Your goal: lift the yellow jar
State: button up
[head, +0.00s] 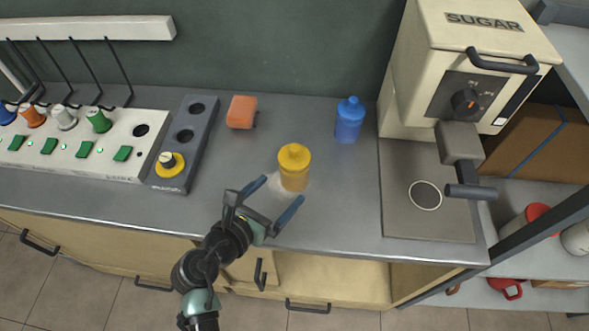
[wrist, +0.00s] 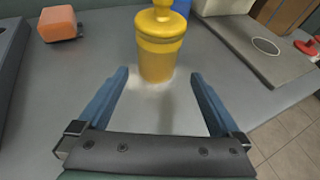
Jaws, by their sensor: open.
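The yellow jar (head: 294,168) stands upright on the grey counter (head: 330,215), on a pale whitish patch. In the wrist view the yellow jar (wrist: 158,48) is ahead of my gripper, roughly centred between the fingers, with its top cut off by the frame edge. My gripper (head: 279,196) is open and empty, its two blue fingers pointing at the jar from the near side. The wrist view also shows my gripper (wrist: 160,78) with its fingers wide apart. The fingertips appear just short of the jar; I cannot see any contact.
A blue jar (head: 349,120) stands behind and right. An orange block (head: 241,112) lies behind and left. A grey holder (head: 181,150) with a yellow-ringed knob is at left. The sugar machine (head: 440,80) and its plate (head: 455,215) are at right. The counter's front is clear.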

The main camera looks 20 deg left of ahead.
jog(key=b+x, duration=0.1)
jog(key=x, duration=0.7)
jog(key=shift+w+a+r, duration=0.1)
jog(key=shift+w+a, duration=0.05)
jog(key=shift+w, duration=0.15)
jog(key=shift+r, duration=0.1)
jog(key=c, duration=1.5)
